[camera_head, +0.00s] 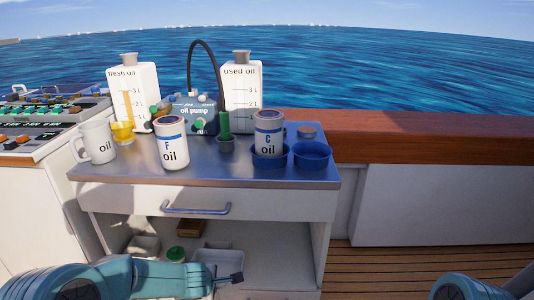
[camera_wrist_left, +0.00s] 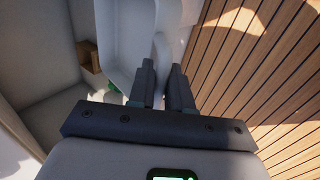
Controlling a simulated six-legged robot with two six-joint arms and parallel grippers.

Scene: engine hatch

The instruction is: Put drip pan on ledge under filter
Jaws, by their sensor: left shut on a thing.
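A white shallow tray, which looks like the drip pan (camera_head: 222,258), is low in the open cabinet under the counter. My left gripper (camera_head: 235,279) is at its near side and is shut on it. In the left wrist view the fingers (camera_wrist_left: 162,72) close on a white rounded part of the pan (camera_wrist_left: 122,30). I cannot make out a ledge under a mounted filter. My right gripper is out of view; only part of the right arm shows.
The counter (camera_head: 120,168) also holds a mug (camera_head: 97,142), two oil jugs, an oil pump (camera_head: 193,113) and an empty blue holder (camera_head: 311,155). A drawer handle (camera_head: 196,210) juts out above the cabinet opening. A brown block (camera_head: 190,228) is inside. The wooden deck (camera_head: 400,268) at right is clear.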

